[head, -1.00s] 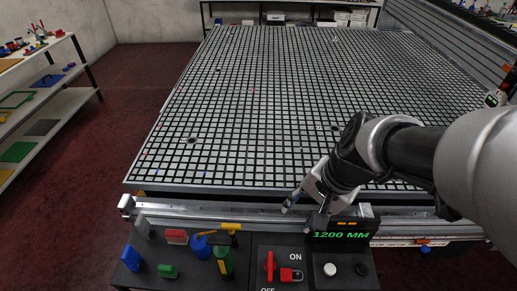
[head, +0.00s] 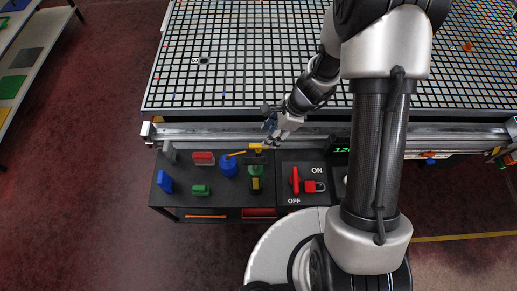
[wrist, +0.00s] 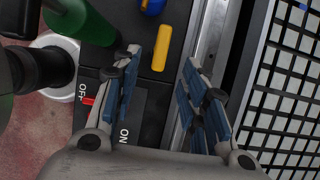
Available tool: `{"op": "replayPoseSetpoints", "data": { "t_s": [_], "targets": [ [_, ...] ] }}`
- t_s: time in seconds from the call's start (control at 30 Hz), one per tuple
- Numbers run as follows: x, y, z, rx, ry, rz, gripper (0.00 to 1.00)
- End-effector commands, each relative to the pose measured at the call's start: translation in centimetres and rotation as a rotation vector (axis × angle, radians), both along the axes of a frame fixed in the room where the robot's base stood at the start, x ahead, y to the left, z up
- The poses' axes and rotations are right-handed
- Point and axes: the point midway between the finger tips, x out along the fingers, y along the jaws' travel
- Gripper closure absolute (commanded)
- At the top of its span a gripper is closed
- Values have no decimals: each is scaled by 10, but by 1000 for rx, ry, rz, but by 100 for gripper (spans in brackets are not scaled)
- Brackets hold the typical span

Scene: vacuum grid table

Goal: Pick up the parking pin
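No part is labelled as the parking pin, so I cannot tell for certain which it is. A yellow bar-shaped part (wrist: 161,48) lies ahead of my gripper in the wrist view. In the head view a yellow part (head: 257,147) shows just left of and below my gripper (head: 270,136), over the dark panel. In the wrist view my gripper (wrist: 157,95) is open and empty, its blue-padded fingers spread on either side of the gap. The yellow part lies beyond the fingertips, apart from them.
A green cylinder (wrist: 82,20) and a blue part (wrist: 153,6) stand near the yellow one. The dark panel (head: 183,205) also bears several coloured blocks and a red ON/OFF switch (head: 295,180). The metal rail (head: 215,137) and grid table (head: 240,75) lie behind.

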Motion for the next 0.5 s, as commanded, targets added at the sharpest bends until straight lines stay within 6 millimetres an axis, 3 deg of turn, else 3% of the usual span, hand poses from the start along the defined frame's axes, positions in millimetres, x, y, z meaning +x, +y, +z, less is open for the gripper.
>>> {"op": "replayPoseSetpoints", "data": {
  "t_s": [0.03, 0.2, 0.5],
  "targets": [
    [-1, 5, -15, -1, 2, 2, 60],
    [0, 16, -40, -1, 0, 2, 60],
    [1, 25, -61, 0, 0, 2, 60]
  ]
}}
